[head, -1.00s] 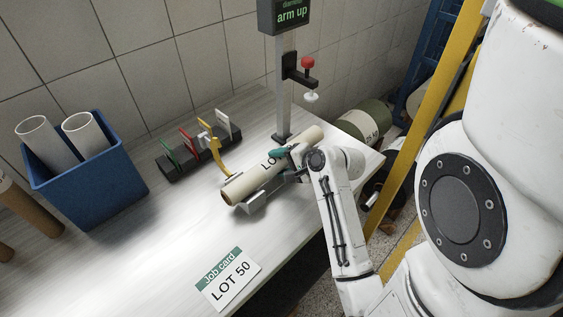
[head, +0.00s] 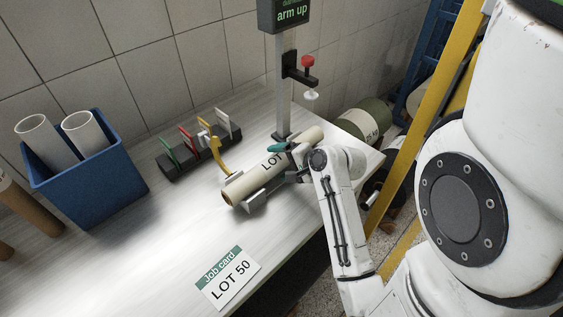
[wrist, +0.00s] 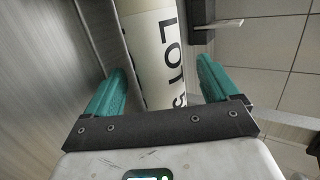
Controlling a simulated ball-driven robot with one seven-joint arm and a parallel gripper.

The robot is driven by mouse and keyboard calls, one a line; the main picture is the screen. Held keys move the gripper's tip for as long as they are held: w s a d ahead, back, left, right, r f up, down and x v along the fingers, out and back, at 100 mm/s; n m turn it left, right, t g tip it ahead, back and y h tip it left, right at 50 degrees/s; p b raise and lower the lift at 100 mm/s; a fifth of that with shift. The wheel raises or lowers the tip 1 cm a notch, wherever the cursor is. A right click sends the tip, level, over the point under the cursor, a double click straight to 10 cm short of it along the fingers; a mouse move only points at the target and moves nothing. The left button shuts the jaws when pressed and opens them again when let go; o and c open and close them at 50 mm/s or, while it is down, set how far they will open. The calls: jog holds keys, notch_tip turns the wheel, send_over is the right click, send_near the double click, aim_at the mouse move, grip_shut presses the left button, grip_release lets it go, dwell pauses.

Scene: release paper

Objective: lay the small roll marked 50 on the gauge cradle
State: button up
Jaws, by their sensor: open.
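The small cream roll (head: 246,184) lies lengthwise on the grey gauge cradle (head: 258,199) on the bench. Black "LOT" print shows on it; the number is hidden by my gripper in the head view and partly cut off in the wrist view. My gripper (head: 291,160) is at the roll's far right half. In the wrist view, my two teal fingers (wrist: 160,82) stand open on either side of the roll (wrist: 153,45), with a gap visible beside it. The cradle's metal edge (wrist: 98,38) runs along the roll's left side there.
A gauge post with a display reading "arm up" (head: 287,14) and a raised arm with a red knob (head: 308,62) stands behind the roll. A rack of coloured tags (head: 190,155), a blue bin (head: 90,185) with white tubes, and a "LOT 50" job card (head: 228,279) are on the bench.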

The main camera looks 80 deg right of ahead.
jog(key=v, duration=1)
jog(key=shift+s, duration=0.15)
jog(key=shift+a+r, duration=0.1)
